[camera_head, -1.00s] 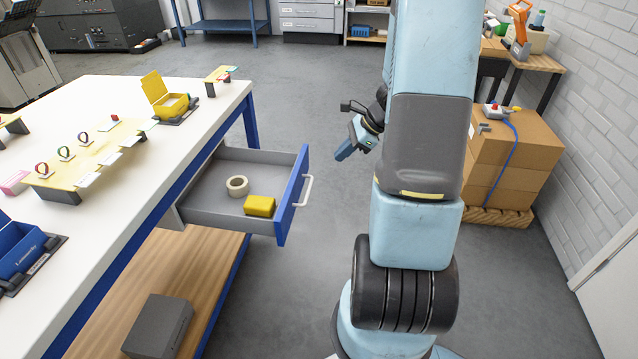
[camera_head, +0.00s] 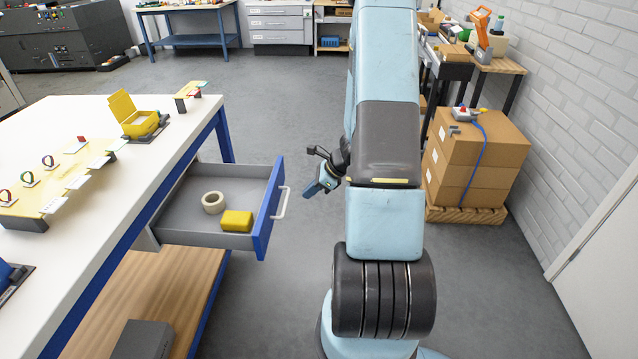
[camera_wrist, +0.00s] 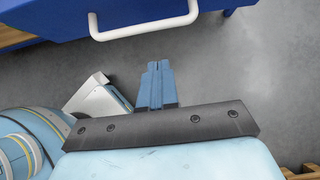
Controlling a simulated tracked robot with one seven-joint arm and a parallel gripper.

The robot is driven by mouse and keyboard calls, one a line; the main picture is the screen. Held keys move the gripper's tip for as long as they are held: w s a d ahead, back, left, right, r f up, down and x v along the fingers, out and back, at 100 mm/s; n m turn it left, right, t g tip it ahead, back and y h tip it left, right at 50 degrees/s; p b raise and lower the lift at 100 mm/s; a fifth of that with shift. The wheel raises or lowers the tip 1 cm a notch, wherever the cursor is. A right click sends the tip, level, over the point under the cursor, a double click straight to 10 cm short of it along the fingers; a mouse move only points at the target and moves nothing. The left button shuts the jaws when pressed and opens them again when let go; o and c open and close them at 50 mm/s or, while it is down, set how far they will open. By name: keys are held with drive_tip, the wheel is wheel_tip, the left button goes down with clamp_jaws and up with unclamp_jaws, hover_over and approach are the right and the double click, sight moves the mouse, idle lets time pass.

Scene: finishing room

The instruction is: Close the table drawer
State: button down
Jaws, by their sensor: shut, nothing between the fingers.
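The table drawer (camera_head: 215,205) is pulled out from the white-topped table (camera_head: 60,150), to the right of it. It has a grey tray, a blue front and a white bar handle (camera_head: 281,203). A tape roll (camera_head: 213,202) and a yellow block (camera_head: 237,221) lie inside it. My gripper (camera_head: 312,193) is to the right of the handle, apart from it, with its fingers together and empty. In the wrist view the fingers (camera_wrist: 157,66) point toward the white handle (camera_wrist: 145,28) on the blue front, with a gap of floor between.
A grey box (camera_head: 143,340) sits on the wooden lower shelf (camera_head: 150,285). Stacked cardboard boxes (camera_head: 480,150) stand on a pallet at the right by the brick wall. The floor between the drawer and my base is clear.

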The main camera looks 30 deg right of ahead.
drive_tip(key=shift+w+a+f, duration=0.25)
drive_tip(key=shift+w+a, duration=0.2)
drive_tip(key=shift+a, duration=0.2)
drive_tip(key=shift+w+a+f, duration=0.3)
drive_tip(key=shift+w+a, duration=0.15)
drive_tip(key=shift+a, duration=0.15)
drive_tip(key=shift+w+a+f, duration=0.25)
drive_tip(key=shift+w+a, duration=0.2)
drive_tip(key=shift+a, duration=0.2)
